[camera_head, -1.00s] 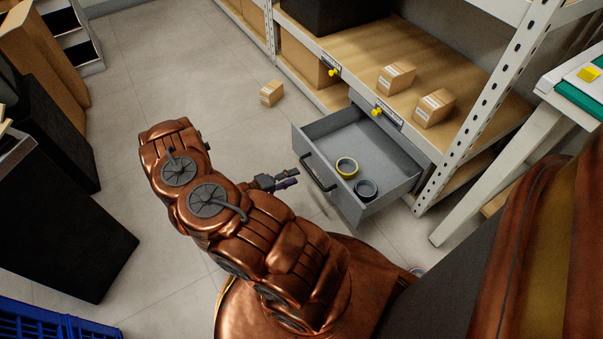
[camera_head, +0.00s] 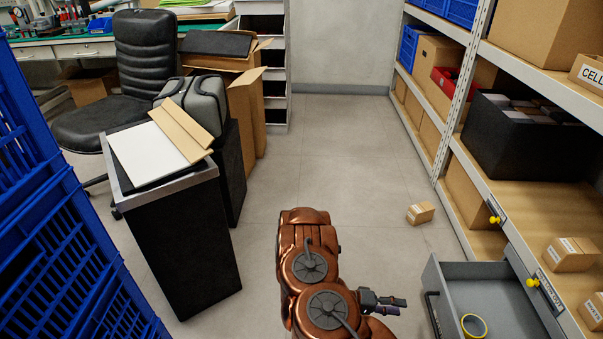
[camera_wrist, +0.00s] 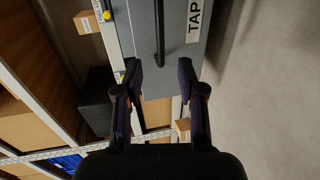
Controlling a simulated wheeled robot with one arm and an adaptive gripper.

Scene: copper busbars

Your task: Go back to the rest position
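My gripper (camera_head: 383,303) shows at the bottom of the head view, at the end of my copper arm, left of an open grey drawer (camera_head: 498,283). In the wrist view my gripper (camera_wrist: 161,90) has its two dark fingers spread apart with nothing between them. The drawer front (camera_wrist: 170,40), with its dark handle and a label reading "TAP", lies beyond the fingers. A yellow tape roll (camera_head: 474,326) lies in the drawer, partly cut off by the picture's bottom edge.
Metal shelving (camera_head: 466,95) with boxes stands on the right. A small carton (camera_head: 420,213) lies on the floor. A black bin (camera_head: 175,230) and blue crates (camera_head: 60,220) stand on the left. The floor (camera_head: 335,150) between is mostly clear.

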